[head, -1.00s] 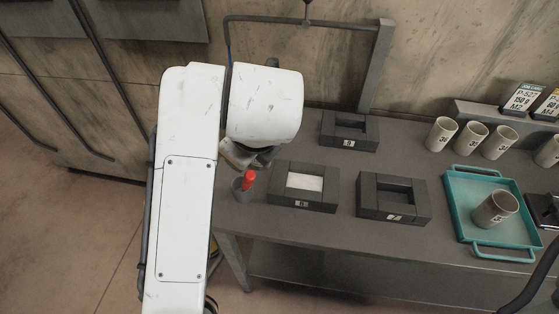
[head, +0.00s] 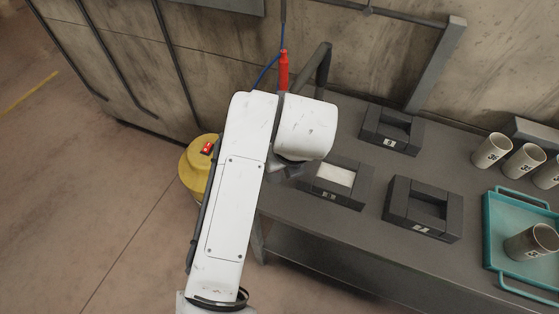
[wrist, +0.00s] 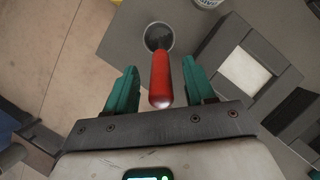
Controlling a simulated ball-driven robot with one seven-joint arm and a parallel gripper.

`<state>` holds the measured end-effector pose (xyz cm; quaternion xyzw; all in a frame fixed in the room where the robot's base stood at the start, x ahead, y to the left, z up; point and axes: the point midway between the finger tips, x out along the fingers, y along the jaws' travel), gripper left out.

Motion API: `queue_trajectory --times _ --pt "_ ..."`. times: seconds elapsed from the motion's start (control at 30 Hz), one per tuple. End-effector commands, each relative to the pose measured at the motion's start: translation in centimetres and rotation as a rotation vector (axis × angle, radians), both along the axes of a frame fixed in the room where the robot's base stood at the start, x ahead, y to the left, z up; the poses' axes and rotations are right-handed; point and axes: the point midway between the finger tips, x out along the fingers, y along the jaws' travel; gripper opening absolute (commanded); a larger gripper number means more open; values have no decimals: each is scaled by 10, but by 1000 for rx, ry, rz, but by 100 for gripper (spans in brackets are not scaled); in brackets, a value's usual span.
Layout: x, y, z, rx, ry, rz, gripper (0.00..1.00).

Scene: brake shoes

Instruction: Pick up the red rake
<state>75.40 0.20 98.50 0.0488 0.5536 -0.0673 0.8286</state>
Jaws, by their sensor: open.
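The red rake (wrist: 160,80) stands in a round dark cup (wrist: 158,32) in the wrist view, its red handle pointing up toward the camera. Its lower end is inside the cup and hard to make out. My gripper (wrist: 160,66) is open, with one teal finger on each side of the handle and gaps on both sides. I cannot tell how far down the handle the fingertips reach. In the head view my gripper (head: 286,170) is partly hidden at the table's left end, and my arm hides the rake and cup.
Dark block frames (head: 425,215) stand on the grey table (head: 375,228), one with a white insert. A teal tray (head: 492,240) and several cups (head: 492,150) are at right. A red tool (head: 283,70) hangs on a blue hose. A yellow drum (head: 190,180) stands left.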

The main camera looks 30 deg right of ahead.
Motion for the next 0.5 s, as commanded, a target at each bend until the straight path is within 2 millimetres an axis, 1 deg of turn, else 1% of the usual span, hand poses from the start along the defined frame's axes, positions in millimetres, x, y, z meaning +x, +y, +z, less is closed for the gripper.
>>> queue_trajectory --times 0.1,0.2,0.47,0.5 --pt "6 -2 -14 -3 3 3 54" --pt "9 -3 -22 -1 1 1 54" --pt "10 -2 -25 0 0 0 54" --pt "10 -2 -25 0 0 0 51"
